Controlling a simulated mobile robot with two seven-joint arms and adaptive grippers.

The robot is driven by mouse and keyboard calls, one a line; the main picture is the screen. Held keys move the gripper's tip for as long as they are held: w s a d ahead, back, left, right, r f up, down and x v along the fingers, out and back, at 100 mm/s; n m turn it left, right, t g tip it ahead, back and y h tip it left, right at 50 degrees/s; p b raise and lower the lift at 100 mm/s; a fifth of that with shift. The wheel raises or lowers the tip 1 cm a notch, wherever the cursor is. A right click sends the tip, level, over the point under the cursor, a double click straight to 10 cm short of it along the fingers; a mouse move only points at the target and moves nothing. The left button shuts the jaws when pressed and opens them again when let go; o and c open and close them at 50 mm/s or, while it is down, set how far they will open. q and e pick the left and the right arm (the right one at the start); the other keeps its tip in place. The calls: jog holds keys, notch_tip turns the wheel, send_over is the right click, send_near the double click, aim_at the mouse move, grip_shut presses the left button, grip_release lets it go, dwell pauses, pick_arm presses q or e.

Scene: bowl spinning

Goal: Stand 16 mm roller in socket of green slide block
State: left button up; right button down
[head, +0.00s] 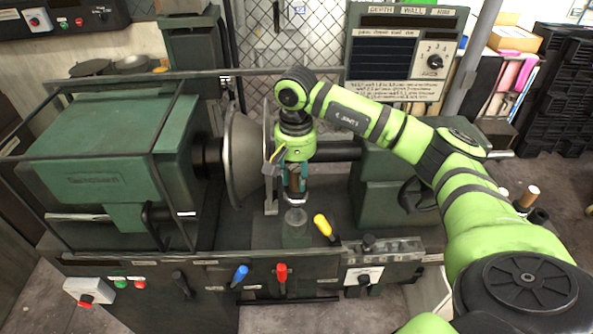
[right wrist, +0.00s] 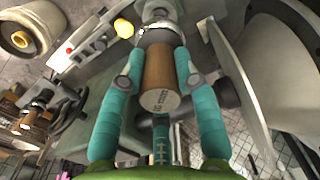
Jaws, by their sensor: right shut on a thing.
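My right gripper (head: 297,190) points down over the lathe's cross slide, its teal fingers shut on the roller. In the right wrist view the gripper (right wrist: 158,72) has a finger on each side of the roller's wooden handle (right wrist: 158,80), which has dark lettering on its end. The roller's metal wheel (head: 295,217) hangs below the fingers, roughly upright, directly above the green slide block (head: 297,240). The socket is hidden, and I cannot tell whether the roller's lower end is in it. My left gripper is not in view.
The large metal disc (head: 244,160) on the headstock stands close left of my gripper. A yellow-handled lever (head: 322,225) rises just right of the block. Blue (head: 240,275) and red (head: 281,272) levers stand in front. Another wooden handle (head: 527,196) stands at the right.

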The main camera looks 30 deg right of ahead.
aim_at(296, 190)
jog(key=shift+f+b, duration=0.5)
jog(key=shift+f, duration=0.35)
notch_tip(296, 190, down, 2)
jog(key=shift+w+f+b, duration=0.1)
jog(key=shift+f+b, duration=0.15)
jog(key=shift+b, duration=1)
pick_arm(q)
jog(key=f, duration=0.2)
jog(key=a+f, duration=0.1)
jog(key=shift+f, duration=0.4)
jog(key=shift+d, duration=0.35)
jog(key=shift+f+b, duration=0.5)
jog(key=shift+b, duration=0.05)
pick_arm(e)
jog(key=shift+f, duration=0.45)
